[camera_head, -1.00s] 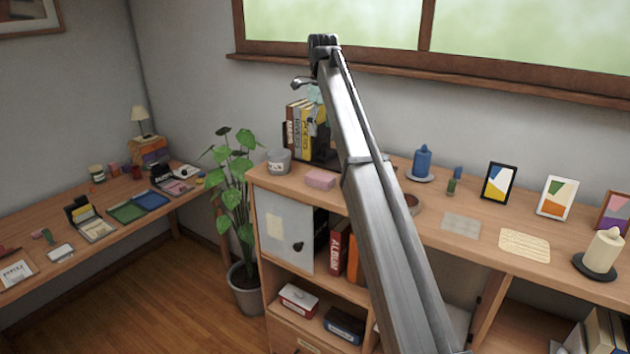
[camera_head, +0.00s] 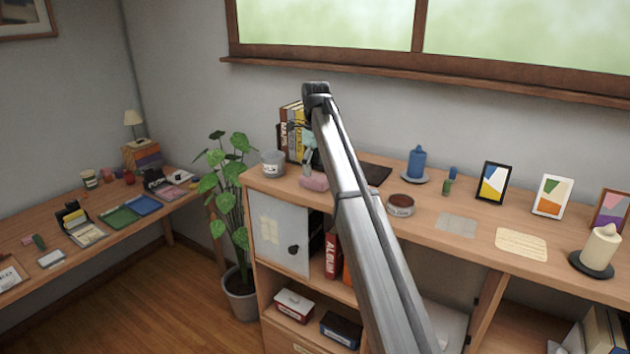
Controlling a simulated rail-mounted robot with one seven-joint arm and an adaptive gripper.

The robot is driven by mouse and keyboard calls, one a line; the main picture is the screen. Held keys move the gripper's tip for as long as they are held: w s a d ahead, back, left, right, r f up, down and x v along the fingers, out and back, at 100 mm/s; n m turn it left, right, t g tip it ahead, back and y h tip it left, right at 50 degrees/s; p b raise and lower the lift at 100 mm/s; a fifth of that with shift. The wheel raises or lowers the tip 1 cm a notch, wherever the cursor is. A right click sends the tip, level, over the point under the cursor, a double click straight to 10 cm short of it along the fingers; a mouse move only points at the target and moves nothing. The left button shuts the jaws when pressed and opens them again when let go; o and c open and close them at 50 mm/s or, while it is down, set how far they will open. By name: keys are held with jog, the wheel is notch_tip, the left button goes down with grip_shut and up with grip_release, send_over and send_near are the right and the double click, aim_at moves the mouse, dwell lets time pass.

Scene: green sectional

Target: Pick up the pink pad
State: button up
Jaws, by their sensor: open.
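The pink pad (camera_head: 316,184) lies flat on the top of the wooden shelf unit, near its front edge and right of a grey pot. My gripper (camera_head: 308,170) points down directly above the pad, with its pale fingers at the pad's upper side. The jaws are open. The fingers overlap the pad's back part in the picture, and I cannot tell whether they touch it. My arm hides part of the shelf top to the right of the pad.
The grey pot (camera_head: 273,164) stands close on the left. Upright books (camera_head: 291,130) stand behind the gripper. A dark flat item (camera_head: 375,174) and a round tin (camera_head: 400,205) lie to the right. A potted plant (camera_head: 228,190) stands left of the shelf unit.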

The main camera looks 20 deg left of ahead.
jog(key=shift+w+a+f+p, duration=0.15)
jog(key=shift+f+p, duration=0.8)
jog(key=shift+f, duration=1.3)
jog(key=c, duration=1.1)
jog(key=shift+r+b, duration=0.35)
jog(key=shift+r, duration=0.4)
notch_tip(320, 180, up, 10)
jog(key=b, duration=0.3)
notch_tip(320, 180, up, 7)
jog(key=p, duration=0.5)
send_over(315, 177)
jog(key=shift+r+p, duration=0.65)
jog(key=shift+r, duration=0.15)
jog(key=shift+r+p, duration=0.1)
jog(key=shift+p, duration=0.2)
